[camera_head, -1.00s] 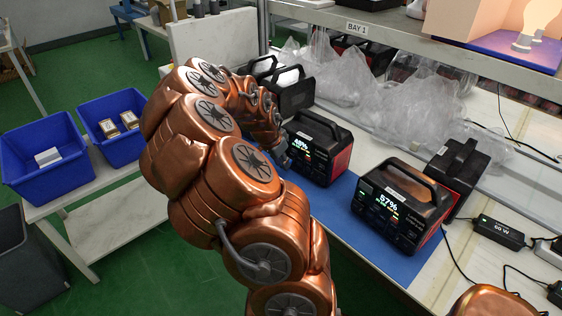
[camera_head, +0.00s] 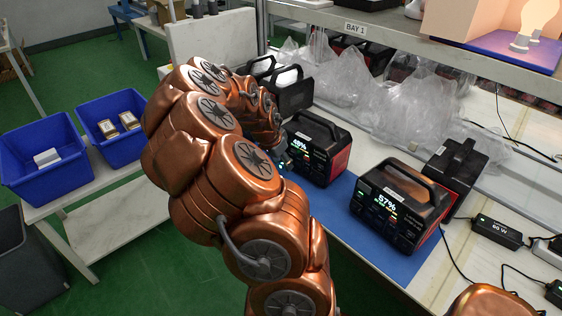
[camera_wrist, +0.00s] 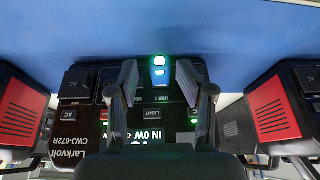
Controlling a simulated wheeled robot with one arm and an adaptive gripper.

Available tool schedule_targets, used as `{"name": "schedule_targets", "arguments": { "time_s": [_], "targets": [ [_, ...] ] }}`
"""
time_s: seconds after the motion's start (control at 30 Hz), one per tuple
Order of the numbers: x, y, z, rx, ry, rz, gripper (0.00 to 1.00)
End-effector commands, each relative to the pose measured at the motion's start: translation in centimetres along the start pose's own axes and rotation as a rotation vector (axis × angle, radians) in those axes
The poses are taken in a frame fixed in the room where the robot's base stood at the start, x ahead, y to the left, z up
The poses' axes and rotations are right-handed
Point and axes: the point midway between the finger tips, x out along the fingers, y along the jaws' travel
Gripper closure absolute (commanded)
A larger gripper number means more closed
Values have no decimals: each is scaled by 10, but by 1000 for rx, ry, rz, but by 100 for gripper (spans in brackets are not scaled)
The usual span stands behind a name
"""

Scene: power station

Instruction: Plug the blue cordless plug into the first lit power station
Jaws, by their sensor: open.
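In the head view, a black power station (camera_head: 320,150) with a lit display reading about 48% stands on the blue mat. A second lit station (camera_head: 400,205) reads 57%. In the wrist view, the first station's front panel (camera_wrist: 150,135) appears upside down, with lit text. The blue plug (camera_wrist: 159,77), with a glowing green-white light, is at the panel's mat-side edge. My gripper (camera_wrist: 159,82) is open, with one finger on each side of the plug and visible gaps between. I cannot tell how deep the plug sits. In the head view my arm hides most of the gripper.
Unlit stations (camera_head: 292,92) stand behind, and another (camera_head: 457,172) stands beside the 57% one. Clear plastic bags (camera_head: 415,105) lie along the back under the shelf. A charger brick (camera_head: 497,232) and cables lie at right. Blue bins (camera_head: 45,158) are at left.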

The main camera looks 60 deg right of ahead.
Motion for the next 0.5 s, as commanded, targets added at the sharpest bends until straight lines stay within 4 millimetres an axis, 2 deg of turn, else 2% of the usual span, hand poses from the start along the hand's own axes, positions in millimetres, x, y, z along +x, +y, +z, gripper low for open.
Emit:
{"name": "schedule_targets", "arguments": {
  "time_s": [0.27, 0.37, 0.5],
  "targets": [
    [-6, -1, 0, -1, 1, -1, 50],
    [-16, -1, 0, -2, 1, -1, 50],
    [-40, -1, -1, 0, 4, -4, 50]
  ]
}}
